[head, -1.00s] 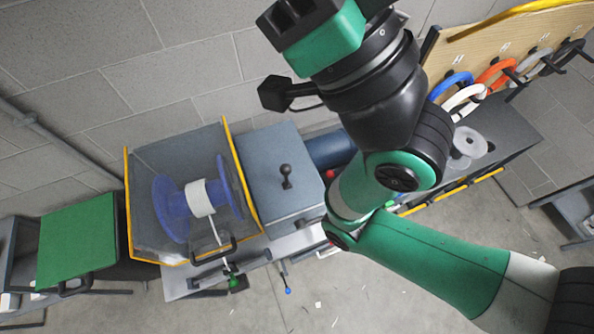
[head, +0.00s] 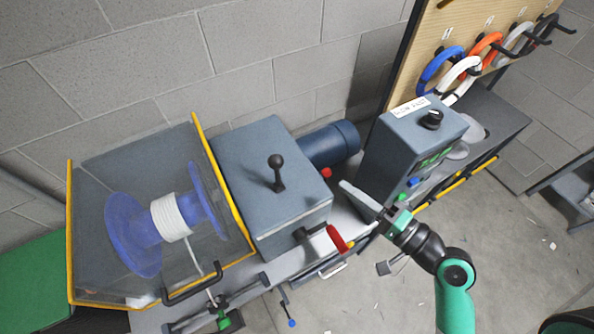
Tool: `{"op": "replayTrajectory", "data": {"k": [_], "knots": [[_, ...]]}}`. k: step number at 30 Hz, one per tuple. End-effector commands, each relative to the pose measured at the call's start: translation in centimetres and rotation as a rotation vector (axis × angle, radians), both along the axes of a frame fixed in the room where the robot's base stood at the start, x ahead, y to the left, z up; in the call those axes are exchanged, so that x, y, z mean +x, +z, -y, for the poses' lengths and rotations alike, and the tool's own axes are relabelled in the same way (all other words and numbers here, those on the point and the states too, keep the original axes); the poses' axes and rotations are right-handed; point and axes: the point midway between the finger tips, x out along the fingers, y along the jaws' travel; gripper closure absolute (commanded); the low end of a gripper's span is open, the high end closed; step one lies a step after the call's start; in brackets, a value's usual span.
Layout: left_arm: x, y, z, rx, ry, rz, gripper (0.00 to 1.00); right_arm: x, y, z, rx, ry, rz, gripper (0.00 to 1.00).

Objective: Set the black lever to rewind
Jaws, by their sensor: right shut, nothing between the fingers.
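The black lever (head: 278,172) with a round ball knob stands up from the top of the blue-grey gearbox (head: 240,150). Nothing covers it. No rewind label is readable near it. My right gripper (head: 348,188) comes in from the lower right. Its fingers are shut and empty, pointing up and left, to the right of the gearbox and apart from the lever. My left gripper is not in view.
A clear yellow-edged guard (head: 204,145) over a blue spool (head: 130,232) stands left of the gearbox. A red-handled crank (head: 337,239) sticks out at the gearbox's front right. A blue motor (head: 330,145) and a control box (head: 400,145) with a black knob stand to the right.

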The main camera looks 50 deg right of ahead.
Motion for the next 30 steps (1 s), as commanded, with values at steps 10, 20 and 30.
{"op": "replayTrajectory", "data": {"k": [10, 20, 30], "knots": [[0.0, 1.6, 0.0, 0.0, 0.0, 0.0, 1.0, 5.3, 0.3, -0.1, -0.004, 0.011, 0.003, 1.0], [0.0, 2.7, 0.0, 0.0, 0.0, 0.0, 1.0, 11.5, -0.2, -1.2, -0.004, 0.01, 0.0, 1.0], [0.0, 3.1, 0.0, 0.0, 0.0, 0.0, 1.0, 12.9, -0.6, -2.4, -0.004, 0.003, 0.001, 1.0]]}}
